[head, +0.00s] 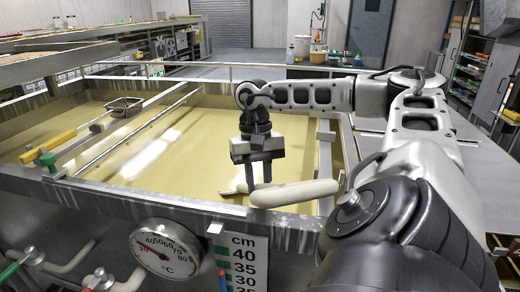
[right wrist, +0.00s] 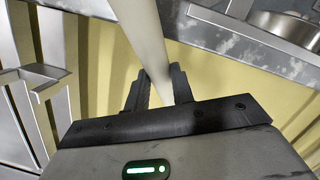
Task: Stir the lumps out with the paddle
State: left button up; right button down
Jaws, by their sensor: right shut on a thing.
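My right gripper (head: 260,183) hangs over the vat near its front rim and is shut on the pale, cream-coloured paddle (head: 296,193). In the right wrist view the paddle's shaft (right wrist: 146,36) runs from the top edge down between the fingers (right wrist: 158,88). In the head view the thick end points right over the front rim, and a thinner part shows just left of the fingers. The vat (head: 140,191) holds smooth-looking pale yellow liquid (head: 215,135). I cannot make out any lumps, and I cannot tell whether the paddle touches the liquid. My left gripper is out of view.
A round temperature dial (head: 165,247) and a cm scale (head: 243,262) are on the vat's front. A wire basket (head: 125,106) sits on the rails across the vat's left part, near a yellow-handled tool (head: 48,144). Metal bars cross the vat. Its middle is open.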

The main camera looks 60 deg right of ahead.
jog(key=w+d+p, duration=0.1)
jog(key=d, duration=0.1)
jog(key=w+d+p, duration=0.1)
jog(key=w+d, duration=0.1)
jog(key=w+d+p, duration=0.1)
jog(key=d+p, duration=0.1)
jog(key=shift+w+d+r, duration=0.2)
jog(key=shift+w+r, duration=0.1)
jog(key=shift+w, duration=0.05)
jog(key=w+d, duration=0.2)
jog(key=d, duration=0.2)
jog(key=shift+w+d+f, duration=0.2)
jog(key=shift+w+f, duration=0.05)
jog(key=shift+w, duration=0.15)
jog(key=shift+a, duration=0.1)
jog(key=a, duration=1.5)
jog(key=shift+w+a+b, duration=0.3)
jog(key=shift+w+a, duration=0.05)
jog(key=shift+d, duration=0.1)
